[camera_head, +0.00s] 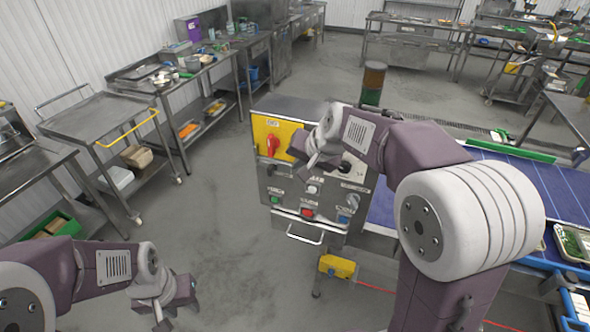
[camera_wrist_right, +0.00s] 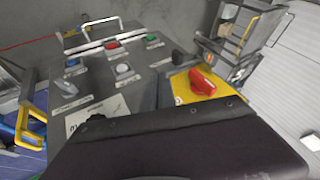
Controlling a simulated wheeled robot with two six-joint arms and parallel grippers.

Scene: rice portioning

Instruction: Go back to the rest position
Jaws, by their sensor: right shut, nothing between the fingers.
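My right gripper (camera_head: 298,150) is shut and empty. It hangs over the top front of a metal control box (camera_head: 290,231), hiding part of its panel. The panel carries a red rotary switch (camera_head: 272,145) on a yellow plate, and red, green, white and blue controls. In the right wrist view the dark gripper body (camera_wrist_right: 180,150) fills the bottom, with the red switch (camera_wrist_right: 202,82) beyond it. Whether it touches the panel is unclear. My left gripper (camera_head: 180,300) is low at the bottom left over bare floor, apart from everything; its jaws are unclear.
A blue conveyor (camera_head: 530,180) runs right of the box, with a food tray (camera_head: 572,243) beside it. A steel cart (camera_head: 95,118) and benches line the left wall. The floor (camera_head: 215,215) between is clear.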

